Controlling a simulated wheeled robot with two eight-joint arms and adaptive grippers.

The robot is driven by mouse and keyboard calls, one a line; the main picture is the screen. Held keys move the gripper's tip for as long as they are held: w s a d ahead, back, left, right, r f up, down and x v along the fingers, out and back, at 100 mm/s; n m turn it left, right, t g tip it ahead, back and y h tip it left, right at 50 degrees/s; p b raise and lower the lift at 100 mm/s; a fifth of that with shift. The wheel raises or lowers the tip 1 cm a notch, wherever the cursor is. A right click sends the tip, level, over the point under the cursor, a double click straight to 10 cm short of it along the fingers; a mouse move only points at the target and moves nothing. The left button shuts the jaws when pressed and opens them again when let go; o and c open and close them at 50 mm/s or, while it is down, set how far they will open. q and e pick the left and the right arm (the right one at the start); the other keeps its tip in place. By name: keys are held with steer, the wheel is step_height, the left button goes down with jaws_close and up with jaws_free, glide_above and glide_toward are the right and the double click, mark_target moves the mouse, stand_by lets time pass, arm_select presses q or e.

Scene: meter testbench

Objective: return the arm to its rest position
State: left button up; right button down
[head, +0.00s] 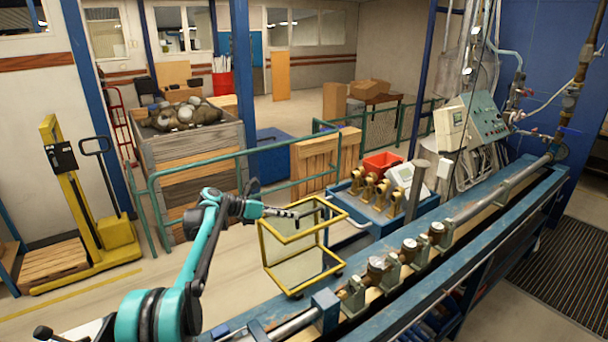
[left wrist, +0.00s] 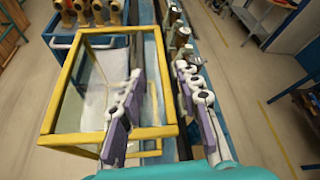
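My left arm, teal and black, reaches in from the lower left in the head view. Its gripper (head: 288,213) hangs in the air at the yellow-framed cart (head: 264,250), left of the test bench. In the left wrist view the two white fingers with purple pads stand apart, and the left gripper (left wrist: 160,72) holds nothing. The yellow frame (left wrist: 60,95) lies beyond and left of the fingers there. No contact with it can be made out. My right gripper is in neither view.
The blue test bench (head: 465,232) runs diagonally at the right, with several meters (head: 409,248) clamped along it. A blue cart (head: 350,205) with brass meters and a red bin (head: 382,163) stands behind the yellow frame. Green railings (head: 200,158) and a yellow pallet truck (head: 75,215) are left.

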arm_select(q)
steer(key=s+f+m+y+b, duration=0.35)
steer(key=s+m, duration=0.35)
steer(key=s, duration=0.6)
steer(key=s+f+m+y+b, duration=0.3)
steer(key=s+m, duration=0.4)
steer(key=s, duration=0.6)
steer(key=s+a+f+m+y+b, duration=0.2)
steer(key=s+a+f+m, duration=0.1)
steer(key=s+f+m, duration=0.4)
steer(key=s+a+f+m+t+y+b, duration=0.1)
steer(key=s+a+f+m+y+b, duration=0.2)
steer(key=s, duration=1.1)
step_height(320, 180, down, 5)
steer(key=a+m, duration=0.1)
steer(key=m, duration=0.2)
steer(key=shift+r+m+b, duration=0.15)
steer(key=shift+m+b, duration=0.2)
steer(key=shift+m, duration=0.05)
